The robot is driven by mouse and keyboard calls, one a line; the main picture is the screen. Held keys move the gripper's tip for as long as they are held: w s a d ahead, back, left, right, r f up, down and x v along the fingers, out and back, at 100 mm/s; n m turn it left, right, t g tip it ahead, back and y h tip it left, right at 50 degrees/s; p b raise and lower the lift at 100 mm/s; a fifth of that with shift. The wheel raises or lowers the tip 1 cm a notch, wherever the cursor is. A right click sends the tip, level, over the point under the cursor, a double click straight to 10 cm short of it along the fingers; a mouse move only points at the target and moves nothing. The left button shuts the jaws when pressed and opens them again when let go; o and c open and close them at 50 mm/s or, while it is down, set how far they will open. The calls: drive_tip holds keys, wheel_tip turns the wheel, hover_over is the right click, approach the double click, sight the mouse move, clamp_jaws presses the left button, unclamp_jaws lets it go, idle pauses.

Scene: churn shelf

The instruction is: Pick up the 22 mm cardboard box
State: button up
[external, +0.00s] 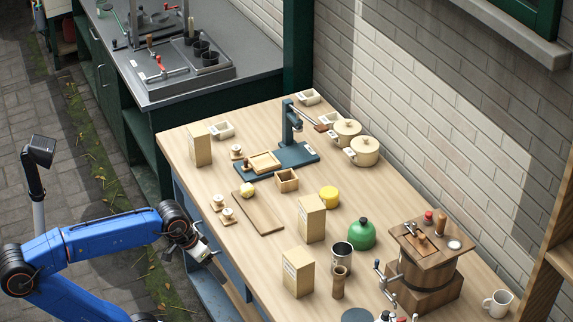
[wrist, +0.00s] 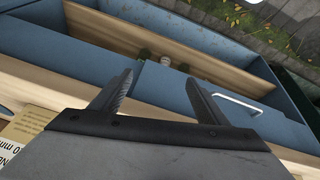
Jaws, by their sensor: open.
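Three upright tan cardboard boxes stand on the wooden table in the external view: one at the far left (external: 201,146), one near the middle (external: 311,219) and one at the front (external: 298,272). Their labels are too small to read, so I cannot tell which is 22 mm. My gripper (external: 207,254) is beside the table's left edge, apart from all three. In the wrist view my gripper (wrist: 158,82) is open, with nothing between its fingers. A tan labelled surface (wrist: 22,130) shows at the lower left there; its print is cut off, with "0 mm" legible.
A wooden board (external: 258,212), green jar (external: 361,234), metal cup (external: 342,256) and wooden churn (external: 428,265) stand on the table. The wrist view shows a blue drawer front with a pale handle (wrist: 238,101) close ahead.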

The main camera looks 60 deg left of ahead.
drive_tip(key=w+r+n, duration=0.3)
drive_tip(key=w+r, duration=0.3)
drive_tip(key=r, duration=0.3)
wheel_tip(320, 180, up, 16)
drive_tip(key=n+g+h, duration=0.4)
drive_tip(key=n+g, duration=0.1)
drive_tip(key=n, duration=0.6)
hover_over(312, 201)
drive_tip(key=a, duration=0.4)
drive_tip(key=x, duration=1.1)
drive_tip(key=shift+w+d, duration=0.15)
drive_tip(key=shift+w, duration=0.05)
drive_tip(key=shift+x, duration=3.05)
drive_tip(key=shift+c, duration=0.6)
drive_tip(key=c, duration=1.2)
drive_tip(key=shift+o, duration=0.2)
